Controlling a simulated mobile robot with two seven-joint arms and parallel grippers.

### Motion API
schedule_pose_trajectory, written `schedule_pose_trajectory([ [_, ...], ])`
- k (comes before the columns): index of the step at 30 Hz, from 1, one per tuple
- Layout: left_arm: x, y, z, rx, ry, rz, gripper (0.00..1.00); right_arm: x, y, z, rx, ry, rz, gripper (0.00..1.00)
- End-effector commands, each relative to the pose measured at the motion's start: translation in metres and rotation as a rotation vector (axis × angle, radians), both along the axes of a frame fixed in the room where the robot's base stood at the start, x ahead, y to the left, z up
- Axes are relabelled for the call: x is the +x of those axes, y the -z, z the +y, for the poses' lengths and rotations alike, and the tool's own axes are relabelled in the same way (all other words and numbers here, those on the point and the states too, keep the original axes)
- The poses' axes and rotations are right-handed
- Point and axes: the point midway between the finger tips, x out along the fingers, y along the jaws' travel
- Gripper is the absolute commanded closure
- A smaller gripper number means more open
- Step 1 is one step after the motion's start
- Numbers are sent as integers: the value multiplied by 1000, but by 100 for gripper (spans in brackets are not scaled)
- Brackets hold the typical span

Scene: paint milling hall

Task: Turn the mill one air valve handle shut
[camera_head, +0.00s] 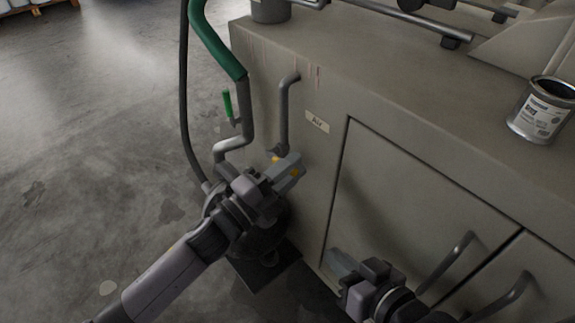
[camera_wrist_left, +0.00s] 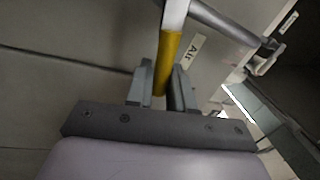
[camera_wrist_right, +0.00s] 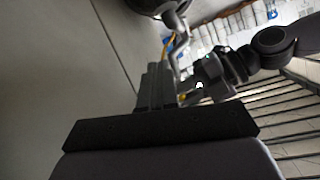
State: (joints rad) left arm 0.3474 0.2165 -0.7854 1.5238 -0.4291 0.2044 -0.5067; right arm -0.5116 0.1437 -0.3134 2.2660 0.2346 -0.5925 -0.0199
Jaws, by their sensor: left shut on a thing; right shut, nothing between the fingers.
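The air valve handle has a yellow grip (camera_wrist_left: 168,58) and a pale metal upper end. In the left wrist view it runs down between the fingers of my left gripper (camera_wrist_left: 162,86), which is shut on it. In the head view my left gripper (camera_head: 287,169) is at the machine's front left, below a grey pipe (camera_head: 284,105), and mostly hides the handle. A label reading "Air" (camera_head: 317,121) is beside the pipe. My right gripper (camera_head: 341,264) is shut and empty, low by the cabinet door; its closed fingers show in the right wrist view (camera_wrist_right: 157,86).
A green-handled lever (camera_head: 228,104) and a green-sleeved hose (camera_head: 218,42) are left of the grey pipe. Cabinet doors (camera_head: 405,195) with bar handles (camera_head: 452,262) fill the machine front. An open paint can (camera_head: 541,110) stands on the top at right.

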Motion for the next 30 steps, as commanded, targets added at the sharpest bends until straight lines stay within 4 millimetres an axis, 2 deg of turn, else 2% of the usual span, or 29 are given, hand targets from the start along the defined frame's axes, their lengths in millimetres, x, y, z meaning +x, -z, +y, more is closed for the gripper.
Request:
schedule_pose_trajectory([
  [3,0,8,-1,47,0,-63,100,1,3,5,28,-8,4,100],
  [12,-1,15,-2,119,-1,-163,100,4,-2,12,78,-25,-5,100],
  [29,-1,16,-1,138,-2,-189,100,4,-1,15,86,-32,-4,100],
  [30,-1,16,-1,139,-2,-188,75,4,-1,15,84,-32,-4,100],
])
